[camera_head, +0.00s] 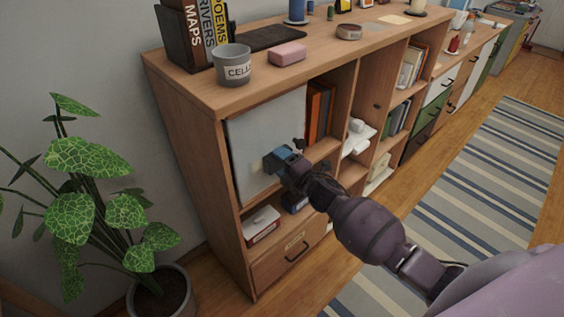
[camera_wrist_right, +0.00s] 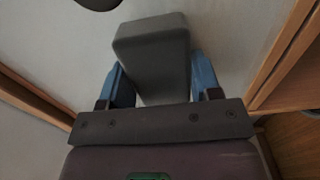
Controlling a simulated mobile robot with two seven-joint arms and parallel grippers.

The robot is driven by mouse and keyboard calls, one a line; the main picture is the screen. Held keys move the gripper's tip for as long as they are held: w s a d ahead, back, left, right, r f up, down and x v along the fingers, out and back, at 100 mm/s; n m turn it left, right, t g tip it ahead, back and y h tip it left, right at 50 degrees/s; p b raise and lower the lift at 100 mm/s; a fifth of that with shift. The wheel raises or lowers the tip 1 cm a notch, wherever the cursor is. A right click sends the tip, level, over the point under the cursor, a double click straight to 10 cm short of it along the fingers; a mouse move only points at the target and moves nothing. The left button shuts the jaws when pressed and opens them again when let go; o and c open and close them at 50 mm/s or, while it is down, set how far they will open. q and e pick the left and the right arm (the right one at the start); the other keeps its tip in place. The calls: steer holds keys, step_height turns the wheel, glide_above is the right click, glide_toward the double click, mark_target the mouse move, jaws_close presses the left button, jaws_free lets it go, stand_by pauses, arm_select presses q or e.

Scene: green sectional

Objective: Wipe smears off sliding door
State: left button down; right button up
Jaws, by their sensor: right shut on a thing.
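The sliding door (camera_head: 262,130) is a pale panel covering the upper left bay of the wooden shelf unit. In the right wrist view the pale door surface (camera_wrist_right: 225,40) fills the background. My right gripper (camera_head: 280,160) is at the door's lower right part. In the right wrist view my right gripper (camera_wrist_right: 160,80) has its blue fingers shut on a grey block (camera_wrist_right: 152,45), which lies against or very close to the door; I cannot tell if it touches. No clear smears can be made out. My left gripper is not in view.
A grey labelled cup (camera_head: 233,66), a pink block (camera_head: 288,54) and books (camera_head: 208,30) stand on the shelf top. Open shelves (camera_head: 345,130) lie right of the door. A potted plant (camera_head: 100,200) stands at left. A striped rug (camera_head: 470,210) covers the floor at right.

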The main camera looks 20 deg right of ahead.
mark_target(273, 168)
steer(key=shift+s+a+r, duration=0.1)
steer(key=shift+s+a, duration=0.2)
steer(key=shift+a, duration=0.55)
steer(key=shift+s+a, duration=0.3)
steer(key=shift+a, duration=0.5)
steer(key=shift+s+a+p, duration=0.2)
steer(key=shift+a+p, duration=0.1)
steer(key=shift+a, duration=0.25)
steer(key=shift+s+a, duration=0.35)
steer(key=shift+a, duration=0.4)
steer(key=shift+s+a, duration=0.3)
steer(key=shift+a, duration=0.4)
steer(key=shift+s, duration=0.1)
steer(key=shift+p+v, duration=0.55)
steer(key=shift+v, duration=0.45)
steer(key=p+v, duration=0.1)
steer(key=v, duration=0.3)
